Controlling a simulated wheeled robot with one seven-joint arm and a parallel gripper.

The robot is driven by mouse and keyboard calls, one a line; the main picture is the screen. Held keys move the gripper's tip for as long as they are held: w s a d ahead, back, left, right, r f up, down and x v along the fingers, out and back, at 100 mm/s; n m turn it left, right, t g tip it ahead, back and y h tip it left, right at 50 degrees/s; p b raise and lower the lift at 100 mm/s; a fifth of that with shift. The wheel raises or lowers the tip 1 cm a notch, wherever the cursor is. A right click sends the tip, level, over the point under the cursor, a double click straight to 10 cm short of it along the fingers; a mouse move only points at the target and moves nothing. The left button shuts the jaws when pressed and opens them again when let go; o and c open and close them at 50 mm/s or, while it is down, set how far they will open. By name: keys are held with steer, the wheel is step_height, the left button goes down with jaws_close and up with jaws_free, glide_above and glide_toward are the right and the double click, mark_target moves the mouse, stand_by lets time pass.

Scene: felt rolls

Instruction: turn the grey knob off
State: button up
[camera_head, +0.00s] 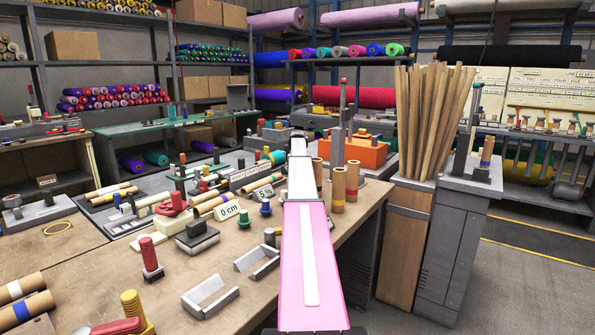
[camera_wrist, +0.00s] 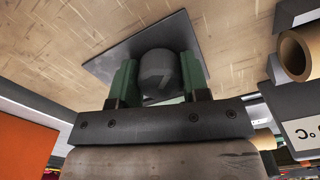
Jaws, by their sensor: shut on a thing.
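The grey knob (camera_wrist: 158,80) shows in the wrist view, a dark faceted cylinder with a small pale mark on its face. It stands on a dark grey plate (camera_wrist: 108,62) that lies on a pale wooden tabletop. My gripper (camera_wrist: 159,66) has a green finger on each side of the knob and is shut on it. The lower part of the knob is hidden behind the gripper body. In the head view my pink and white arm covers this spot, so I cannot make out the fingers or the knob there.
The workbench (camera_head: 110,265) is crowded left of my arm, with a red-handled brush (camera_head: 150,256) and grey brackets (camera_head: 210,297). Cardboard tubes (camera_head: 338,188) stand just right of the arm. An orange box (camera_head: 366,152) is behind them; wooden slats (camera_head: 430,120) stand farther right.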

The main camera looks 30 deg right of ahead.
steer(key=shift+n, duration=0.6)
steer(key=shift+f, duration=0.1)
steer(key=n, duration=0.7)
steer(key=shift+n, duration=0.4)
steer(key=shift+s+f, duration=0.1)
steer(key=o, duration=0.9)
steer(key=shift+o, duration=0.2)
steer(key=shift+r, duration=2.65)
